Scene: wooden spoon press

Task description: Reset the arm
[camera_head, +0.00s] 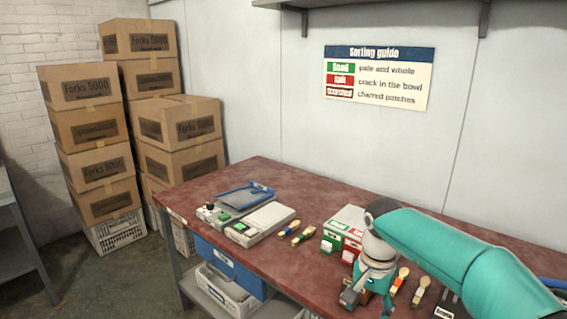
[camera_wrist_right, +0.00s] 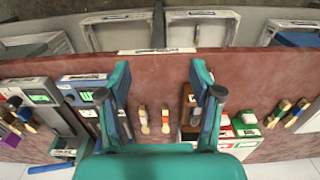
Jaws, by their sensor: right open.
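My teal right arm reaches in from the right in the head view. Its right gripper (camera_head: 368,298) hangs over the front part of the red-brown table (camera_head: 290,190), beside the green and red boxes. In the right wrist view the right gripper (camera_wrist_right: 163,92) has its fingers wide apart with nothing between the tips. Two wooden spoons, one with an orange band (camera_wrist_right: 165,118) and one paler (camera_wrist_right: 143,118), lie on the table below the fingers. They also show right of the gripper in the head view (camera_head: 400,281). My left gripper is in neither view.
Green and red boxes (camera_head: 343,232) stand close behind the gripper. A dark device (camera_head: 450,306) is at lower right. Stacked cartons (camera_head: 95,130) stand left of the table.

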